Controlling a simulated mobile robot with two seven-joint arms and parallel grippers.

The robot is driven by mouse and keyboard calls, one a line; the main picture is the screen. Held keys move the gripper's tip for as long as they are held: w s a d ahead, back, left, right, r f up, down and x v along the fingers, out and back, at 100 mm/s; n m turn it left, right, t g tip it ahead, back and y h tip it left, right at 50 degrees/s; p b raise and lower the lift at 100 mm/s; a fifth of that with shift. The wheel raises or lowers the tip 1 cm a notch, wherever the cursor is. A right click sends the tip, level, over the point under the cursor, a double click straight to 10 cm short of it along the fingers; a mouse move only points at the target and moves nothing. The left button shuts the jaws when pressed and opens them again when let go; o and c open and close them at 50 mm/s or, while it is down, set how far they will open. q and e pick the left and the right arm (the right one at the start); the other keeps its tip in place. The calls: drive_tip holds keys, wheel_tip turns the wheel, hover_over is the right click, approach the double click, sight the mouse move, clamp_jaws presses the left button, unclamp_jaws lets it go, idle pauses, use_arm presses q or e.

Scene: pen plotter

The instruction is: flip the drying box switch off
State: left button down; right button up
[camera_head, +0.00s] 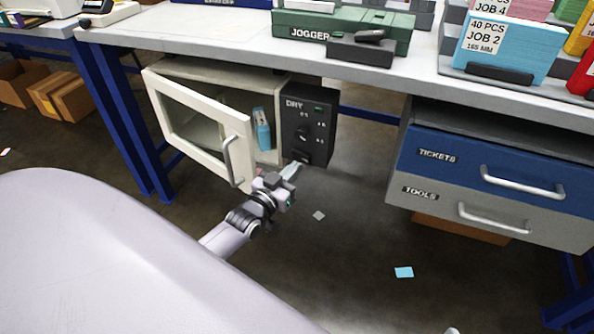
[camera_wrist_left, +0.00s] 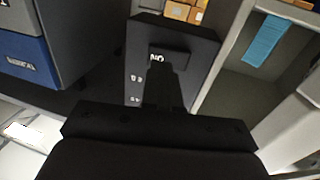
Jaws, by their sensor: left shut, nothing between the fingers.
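The drying box (camera_head: 184,68) hangs under the table, and its cream door (camera_head: 197,125) stands open. Its black control panel (camera_head: 322,125), marked DRY, has a dark knob on its face; the panel also shows in the left wrist view (camera_wrist_left: 205,50). An ON label (camera_wrist_left: 157,58) shows upside down there, just beyond my fingertips. The switch itself is too dark and covered to tell its position. My left gripper (camera_head: 291,171) is shut and empty, with its fingertips close to the panel's lower end; I cannot tell whether they touch.
The open door's handle (camera_head: 228,160) is close to my left wrist. A blue packet (camera_head: 262,128) stands in the box. The tickets drawer (camera_head: 455,165) and tools drawer (camera_head: 420,200) are at right. Open floor lies between them.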

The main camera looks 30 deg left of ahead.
sight(301, 157)
use_arm(q)
drive_tip(key=shift+w+b, duration=0.3)
drive_tip(key=shift+w, duration=0.7)
use_arm(e)
drive_tip(key=shift+w+a+r, duration=0.25)
drive_tip(key=shift+a, duration=0.15)
